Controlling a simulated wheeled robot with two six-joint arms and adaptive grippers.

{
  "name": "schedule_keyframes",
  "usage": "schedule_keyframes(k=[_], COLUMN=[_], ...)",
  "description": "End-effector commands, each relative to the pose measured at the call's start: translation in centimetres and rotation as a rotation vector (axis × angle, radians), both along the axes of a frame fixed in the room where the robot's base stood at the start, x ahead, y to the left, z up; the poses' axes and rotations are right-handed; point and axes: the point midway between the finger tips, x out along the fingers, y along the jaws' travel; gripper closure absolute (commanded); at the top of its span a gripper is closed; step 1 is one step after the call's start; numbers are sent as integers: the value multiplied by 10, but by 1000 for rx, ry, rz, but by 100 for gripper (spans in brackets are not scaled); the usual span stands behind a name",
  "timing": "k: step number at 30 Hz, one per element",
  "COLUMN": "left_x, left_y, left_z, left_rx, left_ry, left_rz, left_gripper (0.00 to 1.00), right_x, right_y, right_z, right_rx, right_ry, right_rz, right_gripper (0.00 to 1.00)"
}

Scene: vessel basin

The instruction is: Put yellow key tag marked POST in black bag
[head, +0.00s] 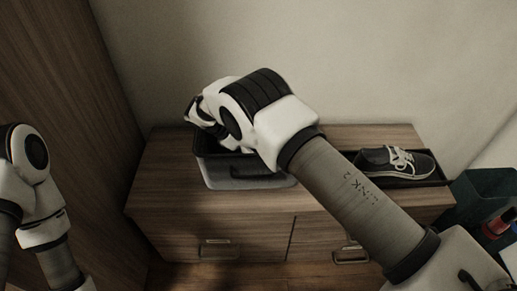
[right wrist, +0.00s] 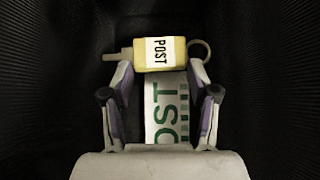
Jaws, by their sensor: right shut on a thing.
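The yellow key tag (right wrist: 178,60) has a white POST label and shows at the fingertips of my right gripper (right wrist: 162,82) in the right wrist view. A key end sticks out on its left and a ring on its right. My right gripper is shut on the tag. In the head view my right gripper (head: 201,112) is over the left part of a dark-rimmed grey container (head: 222,174), and the tag is hidden there. Dark ribbed walls surround the gripper in the wrist view. I cannot tell whether they are the black bag. My left gripper is out of view.
A white piece with green lettering (right wrist: 165,115) shows between the fingers. The container stands on a wooden cabinet (head: 200,215). To its right, a dark shoe (head: 392,164) sits in a black tray (head: 425,183). A dark green bin (head: 480,190) stands at the far right.

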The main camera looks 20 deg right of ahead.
Motion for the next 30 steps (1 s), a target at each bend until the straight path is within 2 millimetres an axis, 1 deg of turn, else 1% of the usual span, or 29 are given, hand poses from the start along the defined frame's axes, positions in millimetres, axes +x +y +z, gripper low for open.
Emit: schedule_keyframes(k=[2, 5, 6, 8, 18, 20, 22, 23, 25, 26, 27, 28, 30], left_x=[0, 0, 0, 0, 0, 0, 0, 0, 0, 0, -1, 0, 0], left_y=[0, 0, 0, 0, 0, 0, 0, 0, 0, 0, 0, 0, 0], left_z=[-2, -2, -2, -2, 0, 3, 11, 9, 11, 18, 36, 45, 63], left_rx=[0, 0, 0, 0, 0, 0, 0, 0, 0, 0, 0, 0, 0], left_ry=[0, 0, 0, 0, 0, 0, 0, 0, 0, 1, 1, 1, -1], left_rz=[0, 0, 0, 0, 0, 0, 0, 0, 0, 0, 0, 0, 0], left_gripper=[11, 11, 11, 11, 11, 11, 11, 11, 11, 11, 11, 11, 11], right_x=[0, 0, 0, 0, 0, 0, 1, 2, 5, 6, 8, 9, 11], right_y=[0, 0, 0, 0, 0, 0, 0, 5, 17, 22, 29, 34, 39], right_z=[-3, -3, -3, -3, -1, 5, 17, 17, 28, 37, 50, 57, 62], right_rx=[0, 0, 0, 0, 0, 0, -1, -1, 0, 1, 2, 2, 2], right_ry=[0, 0, 0, 0, -1, -1, -2, -3, -4, -3, -1, -1, 2], right_rz=[0, 0, 0, 0, -1, 0, -1, 1, 2, 3, 2, 1, 1], right_gripper=[75, 75, 37, 16, 16, 16, 16, 16, 16, 16, 16, 16, 16])
